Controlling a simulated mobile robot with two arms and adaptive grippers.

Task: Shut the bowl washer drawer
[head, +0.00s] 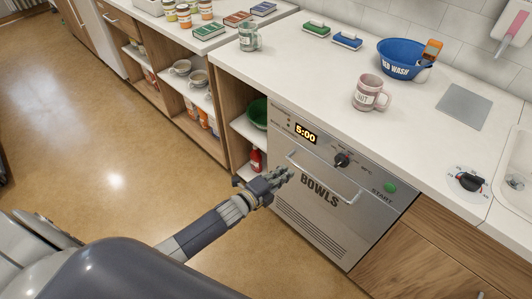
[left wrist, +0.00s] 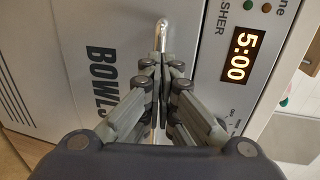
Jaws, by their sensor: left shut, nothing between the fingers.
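The bowl washer (head: 335,225) is a steel-fronted unit under the counter. Its drawer front is marked BOWLS and carries a bar handle (head: 325,179). The front looks about flush with the unit, with no clear gap or open inside showing. My left gripper (head: 286,174) is shut and empty at the left end of the handle. In the left wrist view its fingertips (left wrist: 160,64) are together in front of the handle (left wrist: 160,36), which runs behind them; whether they touch it I cannot tell. My right gripper is not in view.
The control panel above has a lit 5:00 display (head: 305,133), a knob (head: 342,159) and a green START button (head: 389,187). Open shelves lie left of the washer; the floor (head: 85,125) is clear.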

